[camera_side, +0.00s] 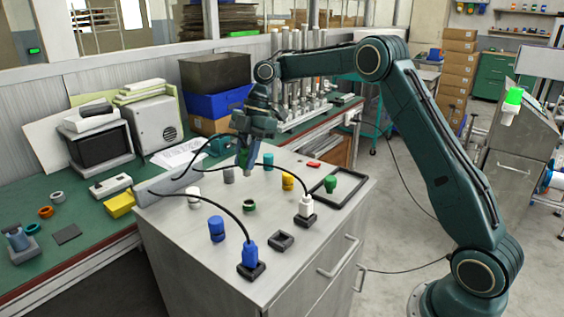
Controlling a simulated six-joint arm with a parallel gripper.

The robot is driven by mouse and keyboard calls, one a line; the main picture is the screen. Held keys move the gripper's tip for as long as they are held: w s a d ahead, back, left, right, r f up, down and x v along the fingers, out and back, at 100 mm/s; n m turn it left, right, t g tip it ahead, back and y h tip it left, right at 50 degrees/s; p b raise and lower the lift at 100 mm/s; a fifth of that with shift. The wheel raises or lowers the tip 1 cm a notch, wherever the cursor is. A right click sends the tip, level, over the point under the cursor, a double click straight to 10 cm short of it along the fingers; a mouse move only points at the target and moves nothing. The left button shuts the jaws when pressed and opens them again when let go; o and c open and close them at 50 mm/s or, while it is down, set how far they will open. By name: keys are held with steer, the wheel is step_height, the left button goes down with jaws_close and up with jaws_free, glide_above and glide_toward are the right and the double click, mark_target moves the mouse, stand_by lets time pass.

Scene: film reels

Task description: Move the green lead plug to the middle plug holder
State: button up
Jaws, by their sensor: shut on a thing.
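My gripper (247,168) points down above the back part of the grey cabinet top. It is shut on the green lead plug (241,151), which is mostly hidden by the fingers; only a little green shows. A dark lead arcs up to the gripper from the left. Three black plug holders stand along the right front of the top. The middle plug holder (281,241) is empty. The front holder (252,271) bears an upright blue plug (250,252), and the rear holder (306,220) bears an upright white plug (306,205).
Leads arc over the cabinet top (180,250) to the blue and white plugs. A blue cylinder (216,228), a green ring (249,205), a yellow piece (288,181) and a white piece (193,197) stand around. A green piece (330,184) is within a black frame (352,186).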

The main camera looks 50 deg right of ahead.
steer(key=shift+a, duration=0.1)
steer(key=s+a+f, duration=0.1)
steer(key=s+a, duration=0.1)
steer(key=s, duration=0.5)
steer(key=s+a+f, duration=0.2)
steer(key=s+a, duration=0.1)
steer(key=s, duration=0.5)
steer(key=shift+a, duration=0.15)
steer(key=shift+f, duration=0.25)
steer(key=shift+f, duration=2.7)
steer(key=shift+f, duration=0.6)
steer(key=o, duration=0.7)
